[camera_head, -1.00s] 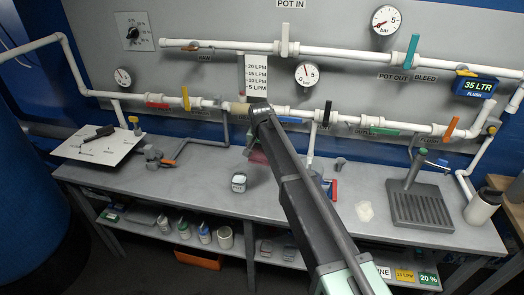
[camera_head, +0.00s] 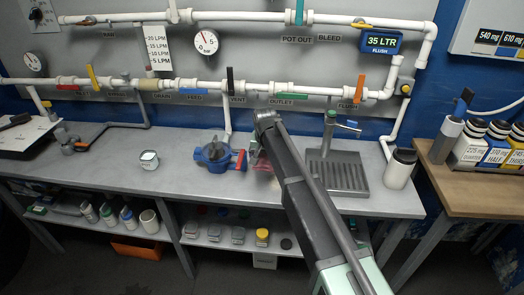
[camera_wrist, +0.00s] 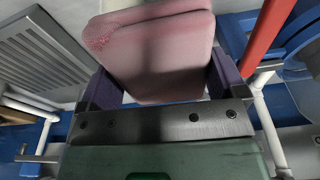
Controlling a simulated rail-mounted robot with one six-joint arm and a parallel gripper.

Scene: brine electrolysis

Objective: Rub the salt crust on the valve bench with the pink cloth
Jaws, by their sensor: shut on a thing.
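My gripper (camera_wrist: 160,75) is shut on the pink cloth (camera_wrist: 150,50), a folded pad held between two purple fingers in the wrist view. In the head view a bit of the pink cloth (camera_head: 262,163) shows beside my arm, low over the valve bench (camera_head: 200,187), between the blue valve and the drain tray. The salt crust, a white patch earlier left of the drain tray, is hidden behind my arm in the head view. I cannot tell whether the cloth touches it.
A blue valve with a red handle (camera_head: 213,154) stands close left of my gripper. A grey drain tray with a tap (camera_head: 336,178) is close right. A white jar (camera_head: 399,168) stands farther right. Pipes with coloured levers run behind.

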